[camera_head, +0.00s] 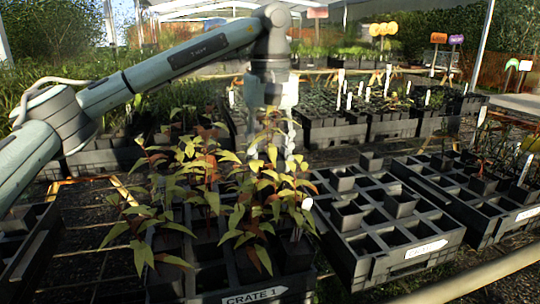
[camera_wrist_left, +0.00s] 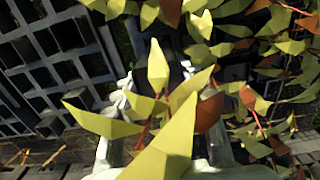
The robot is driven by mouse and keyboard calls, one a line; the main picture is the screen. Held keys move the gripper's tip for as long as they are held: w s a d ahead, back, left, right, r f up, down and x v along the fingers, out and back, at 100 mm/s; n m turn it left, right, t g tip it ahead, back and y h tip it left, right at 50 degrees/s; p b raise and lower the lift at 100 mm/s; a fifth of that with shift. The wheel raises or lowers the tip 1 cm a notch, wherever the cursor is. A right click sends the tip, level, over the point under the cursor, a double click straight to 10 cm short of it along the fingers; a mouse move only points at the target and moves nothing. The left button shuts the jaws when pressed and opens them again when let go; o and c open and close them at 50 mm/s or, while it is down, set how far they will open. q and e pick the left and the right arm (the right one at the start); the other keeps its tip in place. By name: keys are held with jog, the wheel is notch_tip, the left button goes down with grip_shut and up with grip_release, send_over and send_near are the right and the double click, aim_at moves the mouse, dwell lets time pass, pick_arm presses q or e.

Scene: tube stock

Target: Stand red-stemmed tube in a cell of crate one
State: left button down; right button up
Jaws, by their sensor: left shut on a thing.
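Crate one (camera_head: 255,296), a black crate with square cells and a "CRATE 1" label, stands at bottom centre of the head view. Leafy plants with green and reddish leaves (camera_head: 205,165) rise from it and hide many cells. My left gripper (camera_head: 277,140) points down over its right part, its fingertips partly behind leaves. In the left wrist view the gripper (camera_wrist_left: 150,135) is shut on the red-stemmed tube, whose yellow-green leaves and red stem (camera_wrist_left: 147,132) show between the fingers. The leaves hide the tube's body, so I cannot tell its height over the cells. My right gripper is not in view.
A second labelled crate (camera_head: 427,248) with mostly empty cells and a few dark pots stands right of crate one. Another crate (camera_head: 522,214) with thin plants stands farther right. Trays of seedlings line the back. A pale rail (camera_head: 470,282) crosses the bottom right.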

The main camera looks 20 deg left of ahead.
aim_at(270, 201)
pick_arm(q)
jog(key=shift+f+b, duration=2.5)
jog(key=shift+f, duration=2.15)
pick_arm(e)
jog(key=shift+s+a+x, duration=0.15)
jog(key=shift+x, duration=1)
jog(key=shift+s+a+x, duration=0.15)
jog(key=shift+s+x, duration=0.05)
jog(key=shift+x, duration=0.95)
pick_arm(q)
jog(key=shift+f, duration=0.2)
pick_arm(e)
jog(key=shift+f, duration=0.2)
pick_arm(q)
jog(key=c, duration=0.8)
grip_release()
notch_tip(270, 201, up, 12)
